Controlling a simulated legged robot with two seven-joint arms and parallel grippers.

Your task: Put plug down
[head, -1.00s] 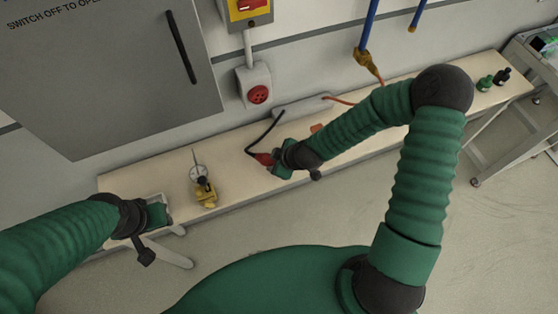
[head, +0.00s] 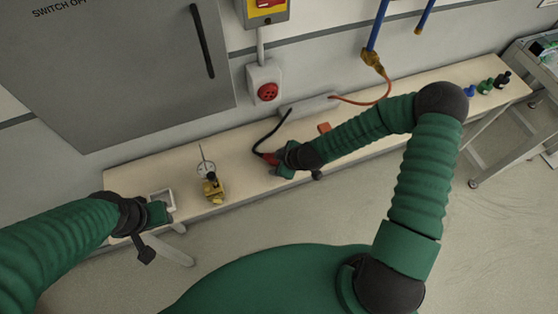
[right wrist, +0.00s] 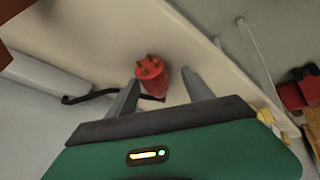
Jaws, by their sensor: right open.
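The red plug (right wrist: 152,80) shows its brass pins towards the right wrist camera. It lies between the spread fingers of my open right gripper (right wrist: 160,83), closer to the left finger, with a gap to the right finger. In the head view the plug (head: 269,158) is over the pale bench at the end of a black cable, beside my right gripper (head: 281,166). Whether it rests fully on the bench is hard to tell. My left gripper (head: 160,212) is at the bench's left end beside a small white tray (head: 162,199); its fingers are unclear.
A red wall socket (head: 267,91) is above the bench (head: 235,165). A grey power strip (head: 308,104) lies along the wall. A dial gauge on a yellow base (head: 213,188) stands left of the plug. Small coloured fittings (head: 486,86) stand at the right end.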

